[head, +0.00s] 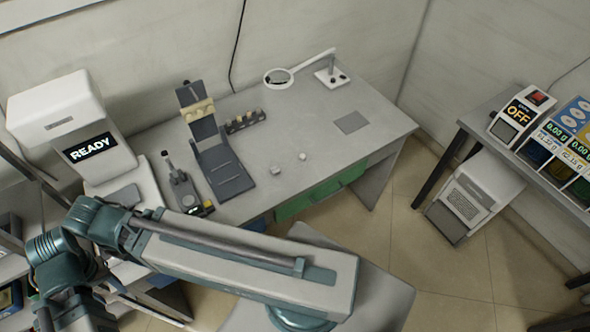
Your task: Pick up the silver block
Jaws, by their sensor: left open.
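No piece can be clearly told as the silver block at this size. A dark rack (245,121) on the desk holds several small pieces with pale or brassy tops. Two small light-grey pieces, one nearer (275,170) and one farther (302,156), lie loose on the desk right of a dark stand. My left gripper (72,315) is low at the left edge, partly cut off by the frame, open, and far from the rack and loose pieces. Nothing shows between its fingers. My right gripper is not in view.
The desk (330,165) carries a dark stand (222,170), a small tool stand (183,187), a magnifier lamp (280,77) and a grey square pad (351,122). A white machine reading READY (90,147) stands left. A second table (485,115) is right. The desk's front right is clear.

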